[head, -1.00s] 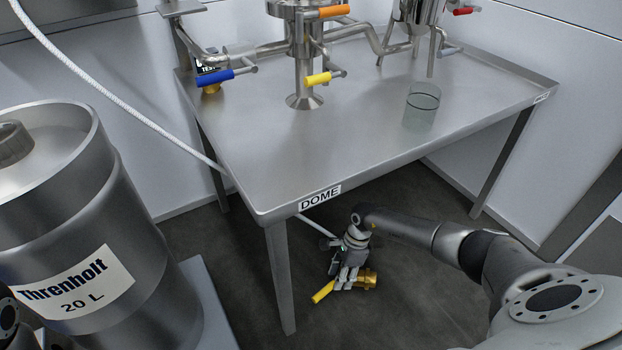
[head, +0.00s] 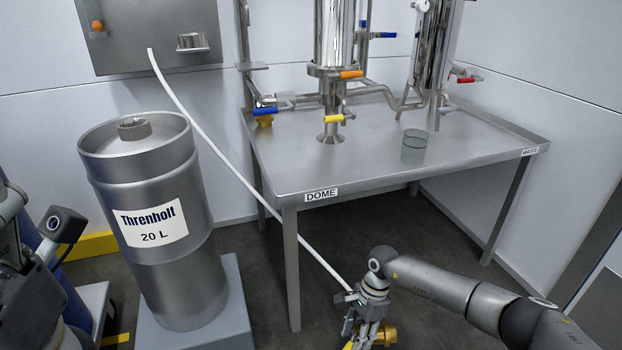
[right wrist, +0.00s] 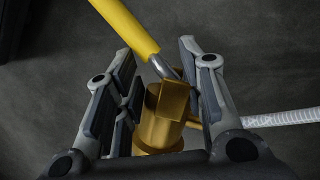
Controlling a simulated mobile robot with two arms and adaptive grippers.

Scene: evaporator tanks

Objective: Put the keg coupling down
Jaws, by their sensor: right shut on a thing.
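The keg coupling (head: 388,335) is a brass body with a yellow lever and a white braided hose (head: 262,200) on it. My right gripper (head: 362,337) is shut on it, low over the dark floor by the front of the steel table, at the bottom edge of the head view. In the right wrist view the coupling's brass body (right wrist: 160,125) sits between the fingers (right wrist: 155,75), with the yellow lever pointing up and left and the hose running off to the right. Part of my left arm shows at the left edge of the head view; its gripper is not visible.
The Threnholt 20 L keg (head: 165,270) stands on a grey platform (head: 236,310) at left. The steel table (head: 370,172) labelled DOME carries pipework, coloured valve handles and a glass beaker (head: 414,146). The hose reaches up towards a wall panel (head: 130,40). Dark floor is open around the table legs.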

